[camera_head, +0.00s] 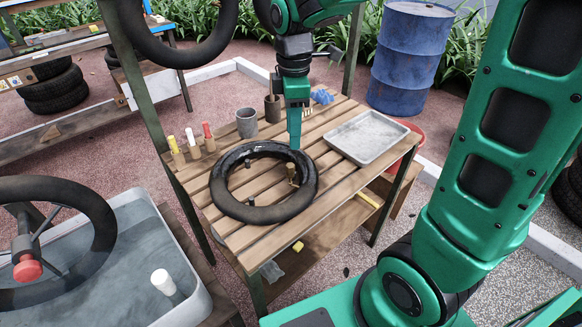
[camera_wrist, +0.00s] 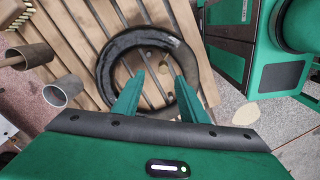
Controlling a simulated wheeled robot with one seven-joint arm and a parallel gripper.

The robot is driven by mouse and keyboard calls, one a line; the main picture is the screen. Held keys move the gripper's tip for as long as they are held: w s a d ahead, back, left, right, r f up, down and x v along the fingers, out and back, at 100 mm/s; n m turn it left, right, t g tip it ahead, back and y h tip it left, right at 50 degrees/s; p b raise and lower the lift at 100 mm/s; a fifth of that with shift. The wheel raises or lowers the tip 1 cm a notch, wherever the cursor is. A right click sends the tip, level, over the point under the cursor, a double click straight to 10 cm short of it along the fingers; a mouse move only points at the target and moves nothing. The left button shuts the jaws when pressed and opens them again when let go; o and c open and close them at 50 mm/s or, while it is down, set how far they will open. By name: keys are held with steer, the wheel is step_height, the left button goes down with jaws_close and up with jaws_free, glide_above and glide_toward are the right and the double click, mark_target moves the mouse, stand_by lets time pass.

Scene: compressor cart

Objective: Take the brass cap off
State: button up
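A black tyre tube (camera_head: 235,205) lies flat on the slatted wooden table; it also shows in the wrist view (camera_wrist: 112,55). A small brass-coloured capped stem (camera_head: 292,173) stands at the inner right side of the tube. A darker stem (camera_head: 249,166) stands at its inner far side. My gripper (camera_head: 295,146) points down over the tube's far right part, behind and above the brass stem. In the wrist view my gripper (camera_wrist: 160,76) has its two green fingers spread apart, with nothing held between them. A small part (camera_wrist: 163,67) shows between the fingertips, too small to identify surely.
A grey metal tray (camera_head: 366,136) lies at the table's right. A water basin (camera_head: 125,262) is at front left.

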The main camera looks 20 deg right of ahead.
glide_above(288, 164)
steer(key=shift+n, duration=0.4)
steer(key=f, duration=0.5)
steer(key=shift+w, duration=0.25)
steer(key=shift+s+f, duration=0.15)
steer(key=shift+f, duration=1.35)
steer(key=shift+s+f, duration=0.15)
steer(key=shift+f, duration=1.35)
jaws_close()
